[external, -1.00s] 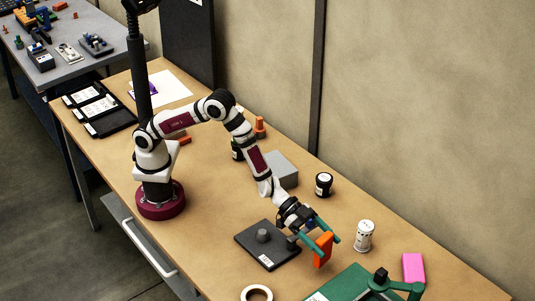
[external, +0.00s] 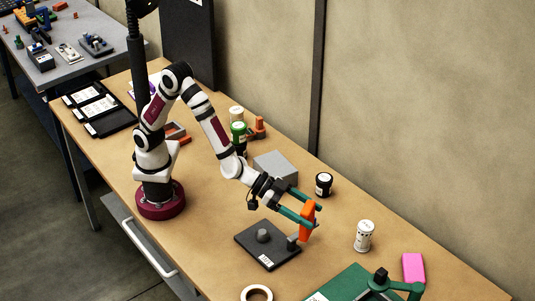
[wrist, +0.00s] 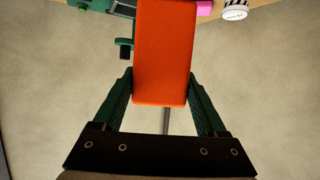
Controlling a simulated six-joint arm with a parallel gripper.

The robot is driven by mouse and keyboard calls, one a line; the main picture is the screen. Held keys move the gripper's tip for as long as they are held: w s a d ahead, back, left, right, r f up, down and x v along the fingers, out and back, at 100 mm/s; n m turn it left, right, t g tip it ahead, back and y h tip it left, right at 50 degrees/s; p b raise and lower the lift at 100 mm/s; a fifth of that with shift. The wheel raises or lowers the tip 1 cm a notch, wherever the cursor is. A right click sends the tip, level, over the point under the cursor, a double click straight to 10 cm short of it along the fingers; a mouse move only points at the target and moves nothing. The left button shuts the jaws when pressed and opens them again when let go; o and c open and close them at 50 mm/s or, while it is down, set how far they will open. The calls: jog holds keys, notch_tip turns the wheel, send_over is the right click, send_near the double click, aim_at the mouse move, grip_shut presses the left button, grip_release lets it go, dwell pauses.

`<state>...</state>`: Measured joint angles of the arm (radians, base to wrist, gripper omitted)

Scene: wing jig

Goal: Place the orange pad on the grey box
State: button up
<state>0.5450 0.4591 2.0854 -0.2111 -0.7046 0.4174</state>
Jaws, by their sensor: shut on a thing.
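The orange pad (external: 308,221) is held between the green fingers of my gripper (external: 304,215), above the table. In the wrist view the orange pad (wrist: 162,52) sits between the two fingertips (wrist: 162,85), with its broad face to the camera. The grey box (external: 275,166) stands on the table to the left of and behind the gripper in the external view. Its top looks bare, and my arm stands close in front of its left side. The pad is apart from the box.
A dark plate with knobs (external: 266,246) lies below the gripper. A black jar (external: 324,184) stands right of the box, and a white canister (external: 364,236) farther right. A green jig (external: 355,287) and a pink block (external: 413,268) are at the front right. Bottles (external: 238,132) stand behind my arm.

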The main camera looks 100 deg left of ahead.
jog(key=a+r+n+y, duration=0.2)
jog(key=a+n+y, duration=0.25)
jog(key=a, duration=0.45)
jog(key=a+r+n+y, duration=0.35)
jog(key=a+y, duration=0.25)
jog(key=a, duration=0.2)
jog(key=s+a+f+n+g+y, duration=0.3)
jog(key=s+a+n+g+y, duration=0.5)
jog(key=s+a, duration=0.45)
jog(key=shift+n+h, duration=0.6)
jog(key=shift+h, duration=0.35)
jog(key=a+f, duration=0.7)
jog(key=w+a+f, duration=0.1)
jog(key=a+f, duration=0.2)
jog(key=f, duration=0.1)
jog(key=shift+a, duration=0.4)
jog(key=shift+f, duration=0.1)
jog(key=o, duration=1.3)
jog(key=shift+o, duration=0.2)
